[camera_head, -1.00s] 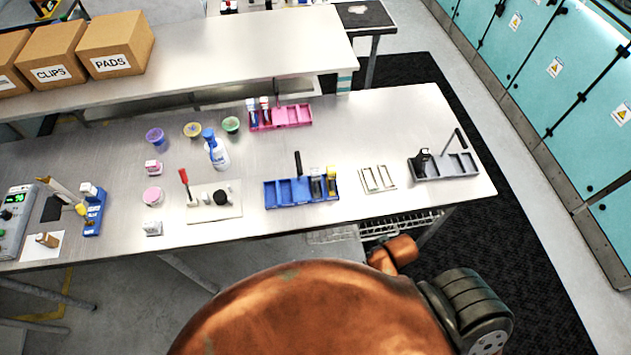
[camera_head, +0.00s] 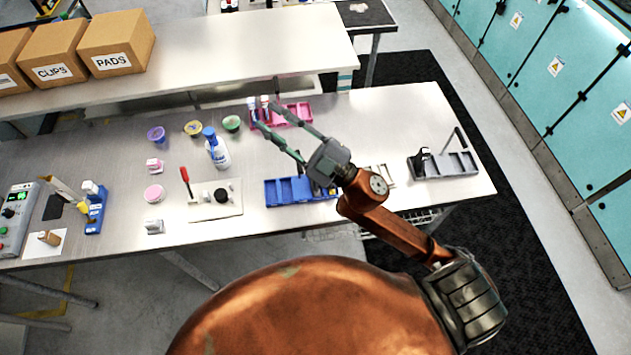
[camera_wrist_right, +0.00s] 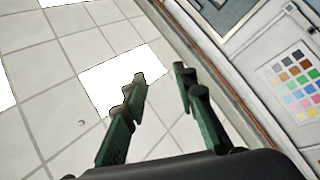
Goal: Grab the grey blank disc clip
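I cannot tell for sure which small thing is the grey blank disc clip. A small grey block (camera_head: 154,227) stands near the table's front edge in the head view. A blue tray (camera_head: 282,193) lies at the middle of the table; the grey and yellow pieces in its right end are now mostly hidden by my right gripper. My right gripper (camera_head: 265,114) is open and empty, its fingers spread, overlapping the pink tray (camera_head: 297,113) in the picture. In the right wrist view the open fingers (camera_wrist_right: 159,76) stand against ceiling panels, with nothing between them. My left gripper is out of view.
A grey tray (camera_head: 462,165) with a black piece stands at the right. A blue-capped bottle (camera_head: 219,152), a white board (camera_head: 217,210) with a red-handled tool, and several small cups are on the table. Cardboard boxes (camera_head: 116,43) sit on the raised shelf behind.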

